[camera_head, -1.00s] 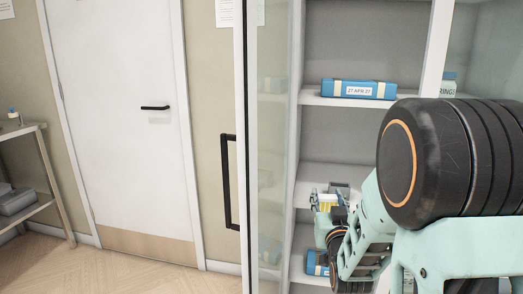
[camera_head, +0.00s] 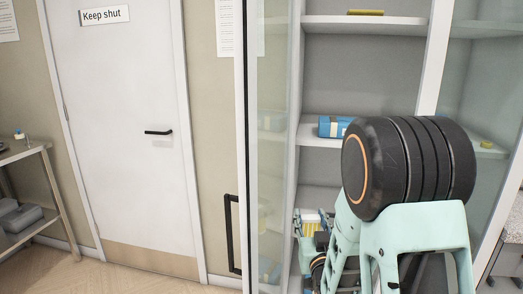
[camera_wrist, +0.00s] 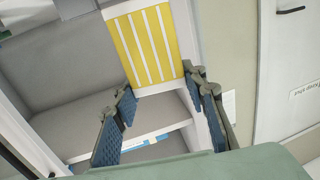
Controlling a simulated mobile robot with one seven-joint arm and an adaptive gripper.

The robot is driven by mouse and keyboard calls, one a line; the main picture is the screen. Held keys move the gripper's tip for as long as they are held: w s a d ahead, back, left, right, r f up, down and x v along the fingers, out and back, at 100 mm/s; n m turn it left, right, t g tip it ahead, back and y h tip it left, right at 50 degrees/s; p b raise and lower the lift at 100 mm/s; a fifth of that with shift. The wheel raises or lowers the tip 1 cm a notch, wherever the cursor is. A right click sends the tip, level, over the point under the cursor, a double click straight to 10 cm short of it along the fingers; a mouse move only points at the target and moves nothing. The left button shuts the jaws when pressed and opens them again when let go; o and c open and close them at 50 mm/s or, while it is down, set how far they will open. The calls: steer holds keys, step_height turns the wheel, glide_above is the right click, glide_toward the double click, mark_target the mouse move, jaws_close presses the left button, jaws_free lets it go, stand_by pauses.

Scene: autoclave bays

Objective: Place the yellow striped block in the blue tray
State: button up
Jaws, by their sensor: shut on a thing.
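The yellow striped block (camera_wrist: 152,45), yellow with white stripes, is between the fingertips of my gripper (camera_wrist: 158,86) in the wrist view. The gripper is shut on it. In the camera_head view the block (camera_head: 311,219) shows small at the lower middle, in front of the shelf cabinet, with my arm hiding part of the gripper. I cannot make out a blue tray in either view.
The open cabinet has several shelves (camera_head: 335,22). A blue labelled box (camera_head: 331,126) stands on a middle shelf, partly behind my arm. A flat yellow thing (camera_head: 365,12) lies on the upper shelf. A glass door (camera_head: 270,80) borders the cabinet's left side. A steel cart (camera_head: 28,151) stands far left.

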step_height(320, 180, up, 21)
steer(key=p, duration=1.9)
steer(key=shift+d+f, duration=0.1)
